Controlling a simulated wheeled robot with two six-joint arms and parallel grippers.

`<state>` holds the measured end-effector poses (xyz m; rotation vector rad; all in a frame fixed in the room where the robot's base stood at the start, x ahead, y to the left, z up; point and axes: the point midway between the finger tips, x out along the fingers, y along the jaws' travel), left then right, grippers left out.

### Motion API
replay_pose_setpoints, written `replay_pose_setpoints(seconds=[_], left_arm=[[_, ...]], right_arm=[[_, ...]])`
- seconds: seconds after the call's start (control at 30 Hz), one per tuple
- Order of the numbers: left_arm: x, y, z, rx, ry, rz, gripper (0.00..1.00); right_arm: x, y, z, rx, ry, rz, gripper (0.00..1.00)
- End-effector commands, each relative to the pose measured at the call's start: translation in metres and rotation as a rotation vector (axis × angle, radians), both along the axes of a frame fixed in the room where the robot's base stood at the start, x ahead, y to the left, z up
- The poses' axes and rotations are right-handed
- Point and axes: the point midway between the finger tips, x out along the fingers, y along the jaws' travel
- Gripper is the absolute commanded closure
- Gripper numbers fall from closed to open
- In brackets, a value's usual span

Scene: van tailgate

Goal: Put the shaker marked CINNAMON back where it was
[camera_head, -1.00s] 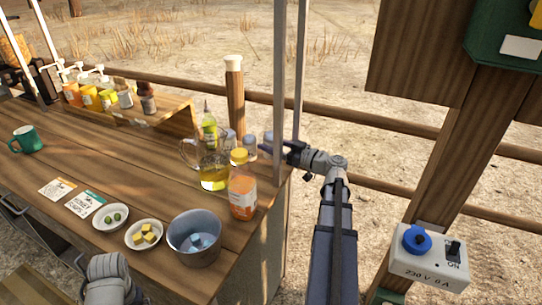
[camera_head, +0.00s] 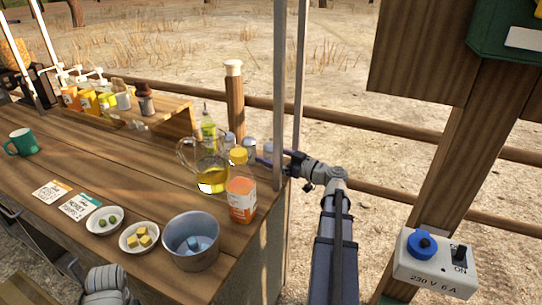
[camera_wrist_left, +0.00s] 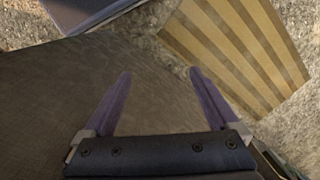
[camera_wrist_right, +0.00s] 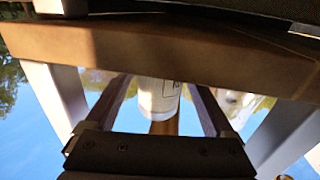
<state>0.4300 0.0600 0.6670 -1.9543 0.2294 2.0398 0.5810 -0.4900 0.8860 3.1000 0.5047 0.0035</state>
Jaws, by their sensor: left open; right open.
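Several small pale shakers stand at the counter's far right corner, by the metal post; one is this pale-capped shaker (camera_head: 250,145). Their lettering is too small to read, so I cannot tell which is CINNAMON. My right gripper (camera_head: 262,162) is beside these shakers, partly hidden by the post. In the right wrist view, which looks inverted, the right gripper (camera_wrist_right: 160,88) is open.
A wooden rack (camera_head: 170,122) with bottles stands at the back. The metal post (camera_head: 280,90) rises at the corner.

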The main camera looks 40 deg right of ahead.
Motion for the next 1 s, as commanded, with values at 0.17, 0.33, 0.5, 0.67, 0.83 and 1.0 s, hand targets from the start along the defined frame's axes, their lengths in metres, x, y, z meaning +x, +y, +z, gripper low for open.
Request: replay_pose_setpoints(seconds=[0.17,0.33,0.5,0.67,0.83,1.0], left_arm=[[0.000,0.000,0.001,0.000,0.000,0.000,0.07],[0.000,0.000,0.003,0.000,0.000,0.000,0.07],[0.000,0.000,0.003,0.000,0.000,0.000,0.07],[0.000,0.000,0.003,0.000,0.000,0.000,0.07],[0.000,0.000,0.003,0.000,0.000,0.000,0.07],[0.000,0.000,0.003,0.000,0.000,0.000,0.07]], right_arm=[[0.000,0.000,0.001,0.000,0.000,0.000,0.12],[-0.011,-0.004,0.003,0.000,0.000,-0.004,0.12],[-0.044,-0.015,0.003,0.000,0.000,-0.006,0.12],[-0.075,-0.025,0.003,0.000,0.000,-0.005,0.12],[-0.099,-0.033,0.003,0.000,0.000,-0.003,0.12],[-0.111,-0.037,0.003,0.000,0.000,-0.002,0.12]])
